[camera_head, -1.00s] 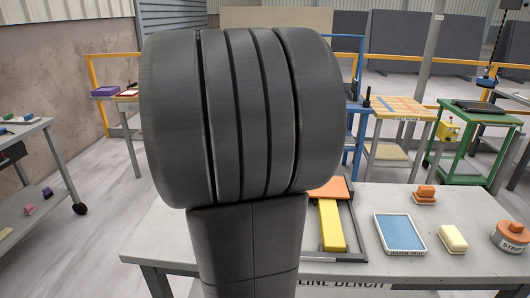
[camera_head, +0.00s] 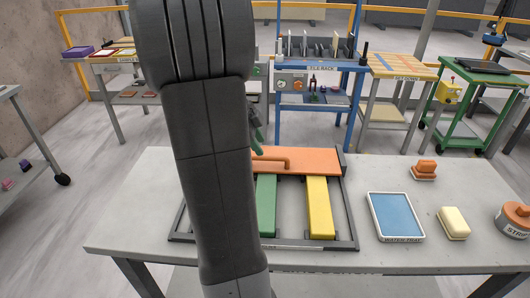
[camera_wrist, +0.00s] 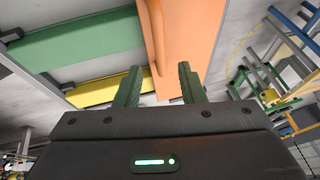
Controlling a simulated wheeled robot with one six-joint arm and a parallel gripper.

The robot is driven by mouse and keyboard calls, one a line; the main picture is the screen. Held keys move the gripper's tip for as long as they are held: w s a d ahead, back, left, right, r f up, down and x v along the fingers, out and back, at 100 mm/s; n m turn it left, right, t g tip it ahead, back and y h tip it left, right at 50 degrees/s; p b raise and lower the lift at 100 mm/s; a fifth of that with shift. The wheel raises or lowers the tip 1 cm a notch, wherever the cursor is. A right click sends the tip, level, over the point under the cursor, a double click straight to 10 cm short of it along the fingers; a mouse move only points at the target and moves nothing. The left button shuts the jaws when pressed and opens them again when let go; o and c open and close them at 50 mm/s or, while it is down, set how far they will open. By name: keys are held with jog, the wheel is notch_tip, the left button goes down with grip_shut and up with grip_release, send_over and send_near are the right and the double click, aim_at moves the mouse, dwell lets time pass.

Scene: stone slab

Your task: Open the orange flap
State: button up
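The orange flap (camera_head: 312,161) lies across the far end of a dark frame (camera_head: 347,205) on the bench, with an orange bar handle (camera_head: 272,162) on top. My arm hides the flap's left part in the head view. In the wrist view the flap (camera_wrist: 190,30) and its handle (camera_wrist: 153,45) are just beyond the fingertips. My gripper (camera_wrist: 159,78) has two green fingers spread apart with nothing visibly held. Part of my gripper (camera_head: 256,125) shows beside my arm, near the flap's far side. I cannot tell whether it touches the flap.
A green bar (camera_head: 266,205) and a yellow bar (camera_head: 319,207) lie in the frame. To the right are a blue water tray (camera_head: 396,215), a cream block (camera_head: 453,223), an orange-handled block (camera_head: 424,170) and a tub (camera_head: 514,217). A blue tool rack (camera_head: 320,72) stands behind the bench.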

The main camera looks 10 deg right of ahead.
aim_at(268, 157)
jog(key=shift+x, duration=2.7)
grip_shut()
